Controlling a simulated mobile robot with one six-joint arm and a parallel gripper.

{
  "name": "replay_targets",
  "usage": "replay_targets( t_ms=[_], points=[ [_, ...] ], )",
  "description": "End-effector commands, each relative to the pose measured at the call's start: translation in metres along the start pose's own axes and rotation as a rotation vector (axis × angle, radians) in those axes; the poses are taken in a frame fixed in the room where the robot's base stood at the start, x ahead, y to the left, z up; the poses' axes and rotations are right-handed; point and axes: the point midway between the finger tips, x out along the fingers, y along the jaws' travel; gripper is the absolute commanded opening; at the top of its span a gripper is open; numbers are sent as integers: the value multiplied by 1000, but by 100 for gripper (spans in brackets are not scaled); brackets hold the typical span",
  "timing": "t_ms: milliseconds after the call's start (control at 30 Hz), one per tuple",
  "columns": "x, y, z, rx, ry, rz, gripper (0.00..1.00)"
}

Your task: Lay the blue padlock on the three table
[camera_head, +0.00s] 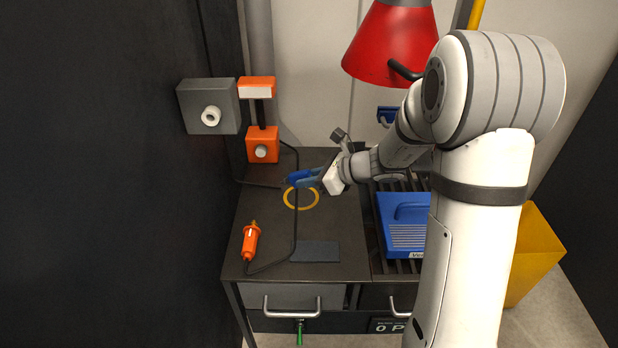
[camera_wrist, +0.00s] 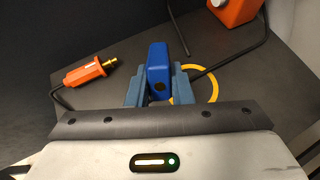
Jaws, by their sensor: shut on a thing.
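The blue padlock (camera_wrist: 158,68) is between the two fingers of my gripper (camera_wrist: 160,92) in the wrist view. In the head view my gripper (camera_head: 306,178) is over the back part of a dark table, with the padlock (camera_head: 297,178) at its fingertips. The gripper is shut on it. The padlock is above or near a yellow ring (camera_head: 301,197) on the tabletop (camera_head: 340,220); I cannot tell its height. The ring also shows in the wrist view (camera_wrist: 206,72), partly hidden by the padlock and a finger. No number three is readable on the table.
An orange tool (camera_head: 251,242) with a black cable lies at the table's left. A dark grey pad (camera_head: 316,251) lies near the front edge. An orange device (camera_head: 262,145) stands at the back left. A blue case (camera_head: 405,235) is to the right. A red lamp shade (camera_head: 392,42) hangs above.

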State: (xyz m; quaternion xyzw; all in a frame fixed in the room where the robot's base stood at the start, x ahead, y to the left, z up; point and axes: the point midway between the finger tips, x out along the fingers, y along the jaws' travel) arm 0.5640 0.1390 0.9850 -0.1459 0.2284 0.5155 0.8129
Motion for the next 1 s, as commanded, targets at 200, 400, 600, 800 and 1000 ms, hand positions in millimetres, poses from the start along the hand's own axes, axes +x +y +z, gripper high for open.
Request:
replay_targets(
  t_ms=[200, 400, 600, 800, 1000],
  points=[
    [9, 0, -14, 0, -1, 0, 0],
    [15, 0, -24, 0, 0, 0, 0],
    [21, 0, -34, 0, -1, 0, 0],
    [27, 0, -45, 0, 0, 0, 0],
    [34, 0, -55, 1, 0, 0, 0]
  ],
)
